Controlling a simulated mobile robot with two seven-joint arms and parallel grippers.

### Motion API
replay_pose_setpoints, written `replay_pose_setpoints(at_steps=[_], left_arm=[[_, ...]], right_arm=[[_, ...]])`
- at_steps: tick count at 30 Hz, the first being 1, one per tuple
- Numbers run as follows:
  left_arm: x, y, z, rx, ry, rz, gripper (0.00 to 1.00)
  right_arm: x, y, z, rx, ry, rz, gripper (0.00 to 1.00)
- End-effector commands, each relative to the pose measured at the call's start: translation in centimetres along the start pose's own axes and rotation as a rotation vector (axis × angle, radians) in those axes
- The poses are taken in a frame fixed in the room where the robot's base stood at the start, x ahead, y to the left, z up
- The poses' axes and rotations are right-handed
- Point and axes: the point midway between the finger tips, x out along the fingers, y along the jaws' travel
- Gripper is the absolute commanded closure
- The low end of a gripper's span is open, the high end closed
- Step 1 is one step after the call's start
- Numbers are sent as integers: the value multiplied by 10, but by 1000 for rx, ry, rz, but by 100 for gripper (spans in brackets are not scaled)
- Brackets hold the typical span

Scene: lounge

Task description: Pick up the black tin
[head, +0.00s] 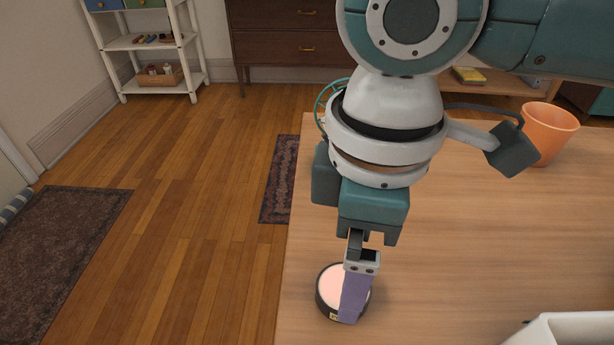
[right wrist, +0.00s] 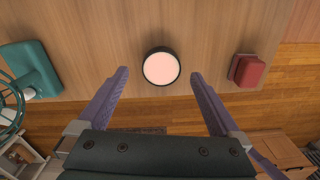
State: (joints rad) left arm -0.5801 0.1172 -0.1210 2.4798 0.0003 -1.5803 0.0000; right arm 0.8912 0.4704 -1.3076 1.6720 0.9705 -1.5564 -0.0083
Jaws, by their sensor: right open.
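The black tin (head: 328,290) is a low round tin with a pale pink top, on the wooden table near its left edge. In the head view my right gripper (head: 350,318) comes down over it, and a purple finger hides its right part. In the right wrist view the tin (right wrist: 161,67) shows whole, between the two spread purple fingertips of my right gripper (right wrist: 159,74), with a gap on each side. The right gripper is open and empty. I cannot tell its exact height over the tin. My left gripper is not in view.
An orange cup (head: 546,133) stands at the table's far right. A white container (head: 565,328) is at the near right. A red block (right wrist: 247,70) and a teal object with a wire ring (right wrist: 30,68) flank the tin at a distance. Bare table (head: 470,245) lies right of it.

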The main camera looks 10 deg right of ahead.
Motion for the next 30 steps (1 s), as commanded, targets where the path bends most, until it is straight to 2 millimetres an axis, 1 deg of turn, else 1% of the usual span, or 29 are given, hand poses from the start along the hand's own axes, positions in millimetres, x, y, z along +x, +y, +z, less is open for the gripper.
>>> replay_pose_setpoints(at_steps=[6,9,11,17,30], left_arm=[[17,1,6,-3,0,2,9],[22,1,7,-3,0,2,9],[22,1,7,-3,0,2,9],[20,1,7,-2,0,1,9],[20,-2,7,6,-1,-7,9]], right_arm=[[34,-4,-6,-1,-1,-1,0],[47,-4,-5,-1,-1,0,0],[49,-3,-5,-1,0,1,0],[48,-3,-5,-2,1,1,1],[48,-3,-5,-1,1,1,51]])
